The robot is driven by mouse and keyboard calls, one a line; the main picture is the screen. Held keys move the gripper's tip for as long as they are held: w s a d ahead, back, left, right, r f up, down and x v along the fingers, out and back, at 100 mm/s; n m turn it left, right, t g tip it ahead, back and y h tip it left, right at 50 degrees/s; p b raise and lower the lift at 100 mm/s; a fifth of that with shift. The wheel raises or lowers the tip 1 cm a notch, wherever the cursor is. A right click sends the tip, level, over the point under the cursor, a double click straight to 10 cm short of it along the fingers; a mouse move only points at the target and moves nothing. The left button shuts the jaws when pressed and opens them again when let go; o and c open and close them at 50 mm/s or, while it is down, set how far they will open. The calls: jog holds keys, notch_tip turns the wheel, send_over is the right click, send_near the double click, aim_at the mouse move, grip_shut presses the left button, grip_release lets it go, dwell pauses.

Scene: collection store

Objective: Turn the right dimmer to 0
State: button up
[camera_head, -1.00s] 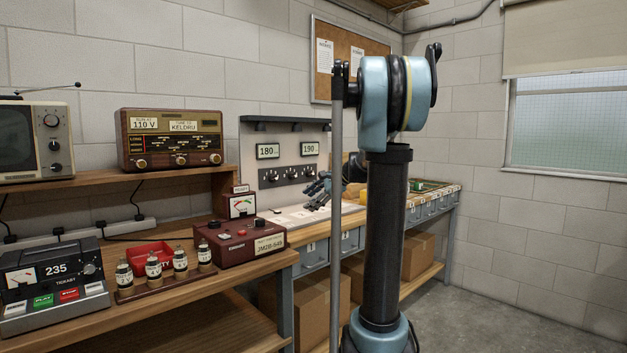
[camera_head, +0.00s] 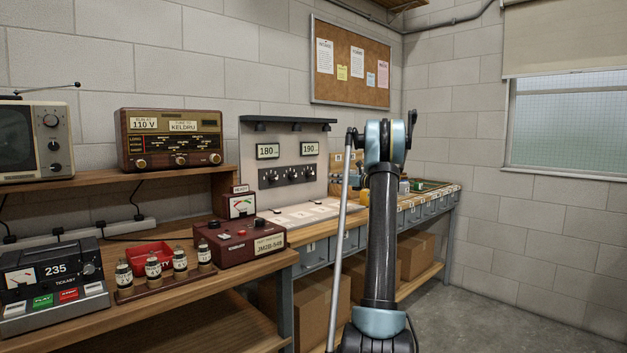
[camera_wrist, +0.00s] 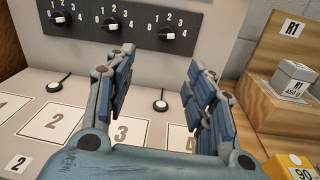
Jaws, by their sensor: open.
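The right dimmer is the rightmost black knob (camera_wrist: 172,33) on a dark strip with a 0 to 4 scale. It also shows in the head view (camera_head: 309,172), below a display reading 190. I cannot tell its exact setting. A middle knob (camera_wrist: 113,25) and a left knob (camera_wrist: 62,22) sit beside it. My gripper (camera_wrist: 161,64) is open and empty in the wrist view, its fingers spread in front of and below the right knob, apart from it. In the head view my arm hides the gripper.
A wooden stand (camera_wrist: 275,95) with a grey weight (camera_wrist: 297,76) and a yellow block (camera_wrist: 292,165) are at the right. A dark red box (camera_head: 238,243) stands left of the panel.

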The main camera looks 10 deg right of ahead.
jog(key=w, duration=0.1)
send_near(312, 174)
jog(key=shift+m, duration=0.3)
jog(key=x, duration=0.9)
jog(key=shift+w+f, duration=0.15)
jog(key=shift+w, duration=0.05)
jog(key=c, duration=1.1)
